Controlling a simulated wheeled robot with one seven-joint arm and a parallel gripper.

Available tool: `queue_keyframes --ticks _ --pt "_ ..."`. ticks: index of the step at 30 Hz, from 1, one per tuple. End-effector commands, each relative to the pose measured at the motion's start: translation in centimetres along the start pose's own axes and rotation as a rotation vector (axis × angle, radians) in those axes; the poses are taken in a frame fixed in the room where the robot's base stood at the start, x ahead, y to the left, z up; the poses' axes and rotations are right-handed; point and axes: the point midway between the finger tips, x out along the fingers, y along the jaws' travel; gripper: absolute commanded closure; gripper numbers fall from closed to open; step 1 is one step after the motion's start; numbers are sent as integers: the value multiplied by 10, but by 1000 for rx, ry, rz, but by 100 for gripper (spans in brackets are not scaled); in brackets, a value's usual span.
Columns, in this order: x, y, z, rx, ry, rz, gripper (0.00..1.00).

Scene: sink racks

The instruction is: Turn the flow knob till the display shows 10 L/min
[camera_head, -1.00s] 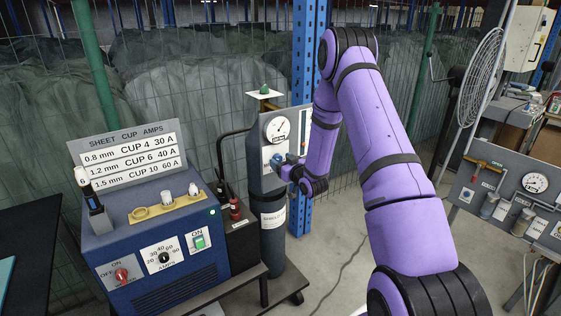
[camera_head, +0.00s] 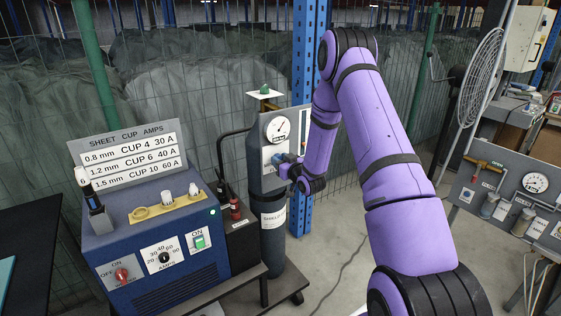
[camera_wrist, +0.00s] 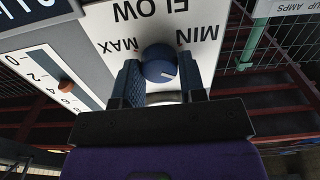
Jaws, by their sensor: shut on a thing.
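The blue flow knob (camera_wrist: 160,62) sits on a white plate marked FLOW, MIN and MAX, which appears upside down in the wrist view. The knob has a pale pointer line. My gripper (camera_wrist: 161,82) is shut on the knob, with one dark blue finger on each side.
A round pressure gauge (camera_head: 279,127) is above the knob on the panel, on a dark gas cylinder (camera_head: 273,235). A blue welder box (camera_head: 150,240) with controls stands left of it. A blue post (camera_head: 301,220) and wire fence are behind. Another gauge board (camera_head: 510,200) is at right.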

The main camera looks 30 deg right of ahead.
Motion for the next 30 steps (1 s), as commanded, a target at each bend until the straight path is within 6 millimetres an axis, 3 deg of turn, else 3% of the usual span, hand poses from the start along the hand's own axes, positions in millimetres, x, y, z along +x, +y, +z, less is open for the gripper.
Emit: queue_keyframes --ticks 8,30 --pt "-1 2 0 159 0 2 86" --pt "-1 3 2 857 0 3 86"
